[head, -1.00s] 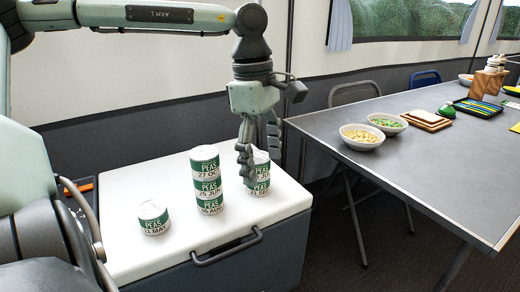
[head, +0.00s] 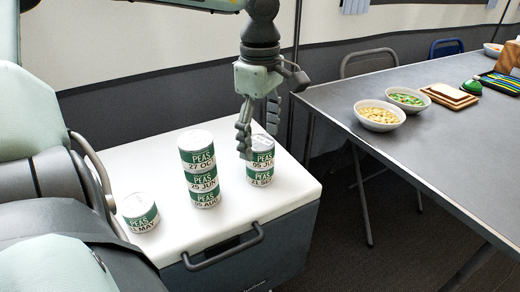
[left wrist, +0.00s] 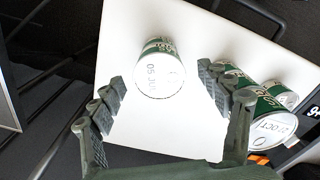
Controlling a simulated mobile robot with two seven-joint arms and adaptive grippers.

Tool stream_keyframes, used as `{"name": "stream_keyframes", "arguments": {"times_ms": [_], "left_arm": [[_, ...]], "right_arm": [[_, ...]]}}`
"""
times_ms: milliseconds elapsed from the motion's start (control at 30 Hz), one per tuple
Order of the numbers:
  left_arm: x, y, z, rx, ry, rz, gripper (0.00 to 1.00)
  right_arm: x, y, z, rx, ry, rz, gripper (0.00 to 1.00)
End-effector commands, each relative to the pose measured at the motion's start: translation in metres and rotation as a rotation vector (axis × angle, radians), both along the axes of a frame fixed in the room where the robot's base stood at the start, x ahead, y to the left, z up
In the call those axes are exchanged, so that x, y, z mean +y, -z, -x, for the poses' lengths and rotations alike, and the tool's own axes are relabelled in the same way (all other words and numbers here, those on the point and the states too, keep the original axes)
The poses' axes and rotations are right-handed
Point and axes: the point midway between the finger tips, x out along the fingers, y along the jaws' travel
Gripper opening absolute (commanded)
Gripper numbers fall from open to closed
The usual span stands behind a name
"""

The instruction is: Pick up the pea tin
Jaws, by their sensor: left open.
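Several green-and-white pea tins stand on a white cooler lid (head: 230,228). A stack of three (head: 203,182) is in the middle, and a single tin (head: 140,212) stands at the left. A stack of two (head: 262,172) is at the right; its top tin also shows in the left wrist view (left wrist: 160,72), with "05 JU" on its top. My left gripper (head: 259,140) is open and empty above and beside this right stack, one finger partly in front of it. In the left wrist view the tin shows between the spread fingers (left wrist: 163,85). My right gripper is out of view.
The stack of three stands close to the left gripper's left side. The cooler handle (head: 224,246) is at the front. A grey table (head: 440,160) at the right holds two bowls (head: 379,116) and bread on a board. The cooler's front lid area is clear.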

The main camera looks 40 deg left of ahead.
Motion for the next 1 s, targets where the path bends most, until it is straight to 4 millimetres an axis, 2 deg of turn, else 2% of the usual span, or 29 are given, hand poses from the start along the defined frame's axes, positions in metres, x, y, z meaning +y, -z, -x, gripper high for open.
{"name": "stream_keyframes", "arguments": {"times_ms": [133, 400, 867, 1000], "left_arm": [[0.0, 0.018, 0.0, 0.002, 0.0, 0.001, 0.76], [0.0, 0.022, 0.0, 0.0, 0.0, 0.0, 0.76], [0.0, 0.021, 0.0, 0.0, 0.0, 0.0, 0.2], [0.0, 0.021, 0.0, -0.001, 0.0, 0.0, 0.18]], "right_arm": [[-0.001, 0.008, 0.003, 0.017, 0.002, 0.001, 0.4], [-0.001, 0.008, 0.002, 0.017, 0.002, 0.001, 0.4], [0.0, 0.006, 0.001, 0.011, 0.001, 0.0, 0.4], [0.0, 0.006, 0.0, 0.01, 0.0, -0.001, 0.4]]}}
